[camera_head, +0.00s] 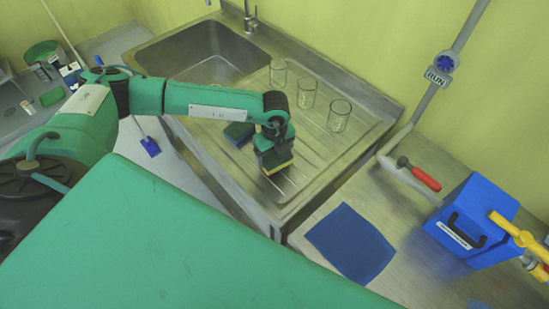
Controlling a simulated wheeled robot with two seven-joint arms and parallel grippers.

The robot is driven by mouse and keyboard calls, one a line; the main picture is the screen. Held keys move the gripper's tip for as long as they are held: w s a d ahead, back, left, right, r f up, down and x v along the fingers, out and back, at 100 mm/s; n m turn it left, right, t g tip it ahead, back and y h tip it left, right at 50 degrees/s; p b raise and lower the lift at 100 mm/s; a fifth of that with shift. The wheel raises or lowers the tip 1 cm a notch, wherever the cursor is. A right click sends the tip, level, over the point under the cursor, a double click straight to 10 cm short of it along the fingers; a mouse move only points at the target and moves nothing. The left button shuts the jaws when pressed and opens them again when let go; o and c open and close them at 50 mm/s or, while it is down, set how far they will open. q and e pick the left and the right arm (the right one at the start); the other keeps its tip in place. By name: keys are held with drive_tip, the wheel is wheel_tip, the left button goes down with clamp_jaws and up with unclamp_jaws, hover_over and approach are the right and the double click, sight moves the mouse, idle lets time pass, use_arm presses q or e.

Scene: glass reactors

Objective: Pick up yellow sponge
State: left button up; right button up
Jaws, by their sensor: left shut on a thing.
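My left arm reaches in from the left over the steel sink unit. My left gripper (273,157) points down at the drainboard and is shut on the yellow sponge (278,169), of which only a thin yellow edge shows below the fingers. Whether the sponge touches the drainboard is hard to tell. A second sponge, dark blue-green on top (238,133), lies on the drainboard just left of the gripper. My right gripper is not in view.
Three glass beakers (307,92) stand on the drainboard (330,150) behind the gripper. The sink basin (200,55) is at the back left. A blue mat (350,243), a red-handled tool (425,178) and a blue box (475,215) are on the right-hand counter.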

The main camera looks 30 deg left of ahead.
sight(275, 155)
use_arm(q)
wheel_tip(275, 155, up, 18)
drive_tip(key=b, duration=0.5)
drive_tip(key=shift+f, duration=0.15)
drive_tip(key=shift+o, duration=1)
drive_tip(key=shift+c, duration=0.6)
